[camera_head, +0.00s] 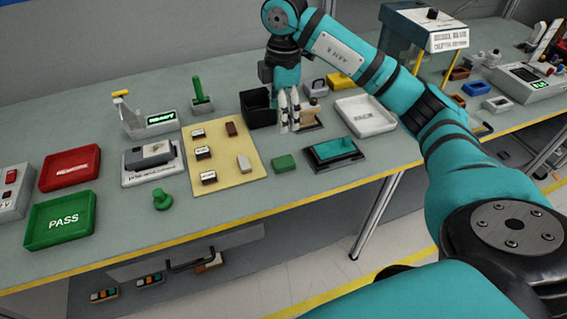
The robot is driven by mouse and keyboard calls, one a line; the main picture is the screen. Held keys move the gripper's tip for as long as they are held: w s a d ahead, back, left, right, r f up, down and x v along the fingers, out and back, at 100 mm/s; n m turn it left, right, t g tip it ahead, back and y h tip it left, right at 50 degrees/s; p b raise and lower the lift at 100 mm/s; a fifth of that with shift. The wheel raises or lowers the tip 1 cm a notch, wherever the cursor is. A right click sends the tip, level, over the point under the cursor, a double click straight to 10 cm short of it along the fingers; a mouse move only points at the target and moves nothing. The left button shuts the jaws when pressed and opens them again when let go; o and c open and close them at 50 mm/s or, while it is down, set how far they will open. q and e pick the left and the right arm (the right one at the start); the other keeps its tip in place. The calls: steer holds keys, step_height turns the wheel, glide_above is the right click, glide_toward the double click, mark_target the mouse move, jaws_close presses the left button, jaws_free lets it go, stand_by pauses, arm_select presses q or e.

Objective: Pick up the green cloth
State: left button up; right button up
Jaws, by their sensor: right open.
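A small green rectangular piece (284,163), which looks like the green cloth, lies flat on the grey bench near its front edge. It is between the yellow mat and a black tray (318,164) bearing a flat teal piece (334,149). My right gripper (290,124) points down with its fingers a little apart, open, behind the green piece and apart from it. I see nothing between its fingers. My left gripper is not in view.
A black bin (256,110) stands just left of my right gripper, and a white tray (366,117) lies to its right. The yellow mat (222,165) holds several small blocks. Green PASS (60,222) and red (70,169) trays are at the left. A green knob-like object (161,200) stands near the front edge.

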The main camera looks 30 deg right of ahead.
glide_above(283, 161)
steer(key=f, duration=1.1)
steer(key=shift+s+f+p, duration=0.3)
steer(key=shift+s+p, duration=0.1)
steer(key=f, duration=0.1)
steer(key=f+p, duration=0.1)
steer(key=f, duration=0.2)
steer(key=shift+w+f+p, duration=0.35)
steer(key=shift+w+p, duration=0.05)
steer(key=shift+f, duration=0.4)
steer(key=shift+c, duration=0.2)
steer(key=c, duration=1)
